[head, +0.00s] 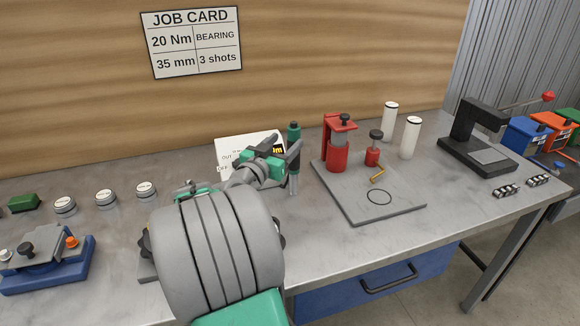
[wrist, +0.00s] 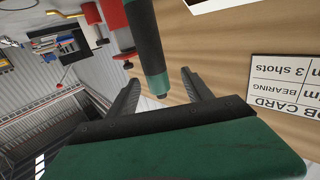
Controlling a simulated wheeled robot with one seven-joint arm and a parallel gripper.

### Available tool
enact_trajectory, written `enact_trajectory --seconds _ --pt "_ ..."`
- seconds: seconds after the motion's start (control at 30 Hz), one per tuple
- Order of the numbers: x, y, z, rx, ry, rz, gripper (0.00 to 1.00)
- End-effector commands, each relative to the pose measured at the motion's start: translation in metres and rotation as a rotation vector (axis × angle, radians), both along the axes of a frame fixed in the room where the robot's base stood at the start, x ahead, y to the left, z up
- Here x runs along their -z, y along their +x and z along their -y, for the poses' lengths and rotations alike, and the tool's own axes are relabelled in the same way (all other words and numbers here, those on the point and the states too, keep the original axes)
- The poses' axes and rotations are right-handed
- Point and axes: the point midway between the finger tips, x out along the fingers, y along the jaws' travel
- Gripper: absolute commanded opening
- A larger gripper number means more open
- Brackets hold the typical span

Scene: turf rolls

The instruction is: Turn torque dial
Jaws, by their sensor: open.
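No separate dial is clearly visible.
A job card (head: 191,42) on the wall reads 20 Nm, bearing, 35 mm, 3 shots. A grey plate (head: 400,201) with a red fixture (head: 337,155) lies to the right, near white cylinders (head: 411,138) and a black press (head: 472,128). Labelled round pots (head: 106,197) stand left.

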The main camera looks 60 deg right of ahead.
Motion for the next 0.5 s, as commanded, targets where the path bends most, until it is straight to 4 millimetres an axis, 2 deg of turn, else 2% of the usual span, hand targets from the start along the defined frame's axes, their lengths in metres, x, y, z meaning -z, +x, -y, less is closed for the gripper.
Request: enact_trajectory --seconds 0.37,0.5 --pt "-0.006 -0.009 0.057 0.005 0.001 -0.001 0.59" --pt "-0.003 -0.008 0.075 0.003 0.000 0.000 0.59"
